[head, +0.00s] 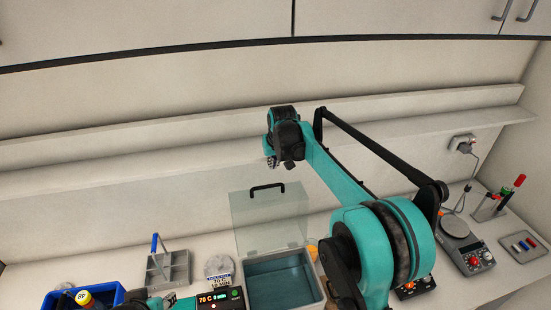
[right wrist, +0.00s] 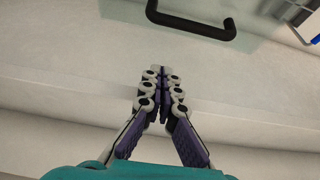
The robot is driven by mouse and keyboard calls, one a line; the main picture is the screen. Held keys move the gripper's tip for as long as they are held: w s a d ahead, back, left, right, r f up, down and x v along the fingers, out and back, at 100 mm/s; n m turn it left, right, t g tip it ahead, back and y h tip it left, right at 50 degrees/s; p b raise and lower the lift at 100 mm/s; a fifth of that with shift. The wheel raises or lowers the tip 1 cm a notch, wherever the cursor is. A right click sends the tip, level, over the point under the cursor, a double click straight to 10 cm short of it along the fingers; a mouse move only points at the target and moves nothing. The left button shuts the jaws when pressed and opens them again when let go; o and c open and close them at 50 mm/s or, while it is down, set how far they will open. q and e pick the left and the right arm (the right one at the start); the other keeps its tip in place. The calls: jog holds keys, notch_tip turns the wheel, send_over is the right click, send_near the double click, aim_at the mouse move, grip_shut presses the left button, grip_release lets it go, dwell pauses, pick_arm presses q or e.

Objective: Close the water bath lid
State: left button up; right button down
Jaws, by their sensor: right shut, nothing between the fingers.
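The water bath (head: 281,284) stands at the bottom centre of the head view, with bluish water inside. Its clear lid (head: 268,222) stands raised and upright at the back of the bath. A black handle (head: 267,188) sits near the lid's top edge and also shows at the top of the right wrist view (right wrist: 190,28). My right gripper (head: 271,163) is above the lid, just over the handle and apart from it. In the wrist view its fingers (right wrist: 161,75) are shut and empty. Of my left arm, only a teal part (head: 155,303) shows at the bottom edge; its fingers are not clear.
A temperature display (head: 220,299) reads 70 C beside the bath. A grey rack (head: 168,270) and blue bin (head: 55,297) stand left. A wall shelf (head: 130,160) runs behind the gripper.

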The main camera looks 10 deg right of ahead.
aim_at(275, 190)
jog(key=f, duration=0.1)
jog(key=s+f+p, duration=0.1)
jog(key=f, duration=0.1)
jog(key=s+f, duration=0.1)
jog(key=f, duration=0.1)
jog(key=shift+p, duration=0.35)
jog(key=shift+w+d+f, duration=0.1)
jog(key=shift+w, duration=0.1)
jog(key=shift+s, duration=0.15)
